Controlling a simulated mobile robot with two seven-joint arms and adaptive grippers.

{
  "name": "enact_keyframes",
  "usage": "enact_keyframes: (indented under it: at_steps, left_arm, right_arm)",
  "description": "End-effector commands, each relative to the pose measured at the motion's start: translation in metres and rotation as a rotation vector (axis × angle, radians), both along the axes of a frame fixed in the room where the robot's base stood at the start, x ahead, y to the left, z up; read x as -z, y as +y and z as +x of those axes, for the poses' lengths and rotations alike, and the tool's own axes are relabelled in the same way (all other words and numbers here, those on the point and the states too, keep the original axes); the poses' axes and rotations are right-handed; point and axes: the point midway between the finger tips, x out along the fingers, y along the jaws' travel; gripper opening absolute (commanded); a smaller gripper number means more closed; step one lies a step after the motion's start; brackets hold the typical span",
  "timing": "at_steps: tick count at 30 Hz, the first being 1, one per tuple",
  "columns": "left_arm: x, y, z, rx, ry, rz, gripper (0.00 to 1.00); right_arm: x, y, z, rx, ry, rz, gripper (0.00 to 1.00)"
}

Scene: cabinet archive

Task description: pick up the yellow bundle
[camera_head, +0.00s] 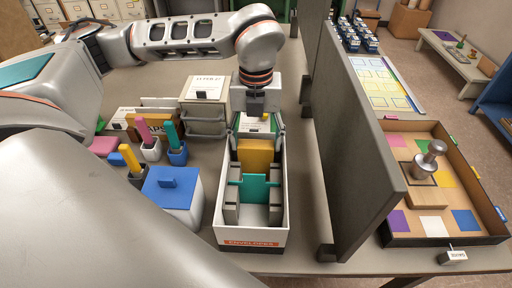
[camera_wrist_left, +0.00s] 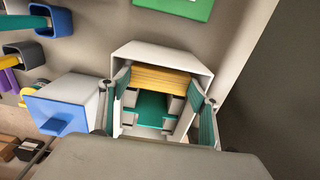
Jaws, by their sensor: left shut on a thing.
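The yellow bundle (camera_head: 255,152) stands upright in a long white box (camera_head: 252,238) with an orange "ENVELOPES" label on its front. A teal piece (camera_head: 262,188) sits in front of it in the same box. My left gripper (camera_head: 258,138) reaches down into the box from above and is shut on the yellow bundle. In the left wrist view the yellow bundle (camera_wrist_left: 160,80) spans between the two fingers, which have teal pads. I cannot tell whether the bundle's bottom touches the box floor. My right gripper is not in view.
A tall grey partition (camera_head: 350,150) stands close right of the box. Left are a white bin with a blue lid (camera_head: 172,190) and small cups holding coloured sticks. A grey drawer unit (camera_head: 205,105) stands behind. A tray with coloured squares (camera_head: 440,185) lies beyond the partition.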

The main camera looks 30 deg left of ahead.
Motion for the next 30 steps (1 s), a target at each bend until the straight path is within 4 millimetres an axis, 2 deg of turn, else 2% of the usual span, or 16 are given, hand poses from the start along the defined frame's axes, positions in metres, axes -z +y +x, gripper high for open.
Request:
enact_keyframes:
  at_steps: [8,24,30]
  left_arm:
    - [-0.024,0.0,0.002,-0.001,-0.006,-0.001,0.27]
    - [-0.14,0.0,0.001,-0.001,-0.006,-0.001,0.27]
    - [-0.176,0.0,0.0,-0.001,-0.004,-0.001,0.27]
  right_arm:
    - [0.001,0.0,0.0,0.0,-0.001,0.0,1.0]
    - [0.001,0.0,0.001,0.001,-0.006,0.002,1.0]
    - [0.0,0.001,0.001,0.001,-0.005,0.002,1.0]
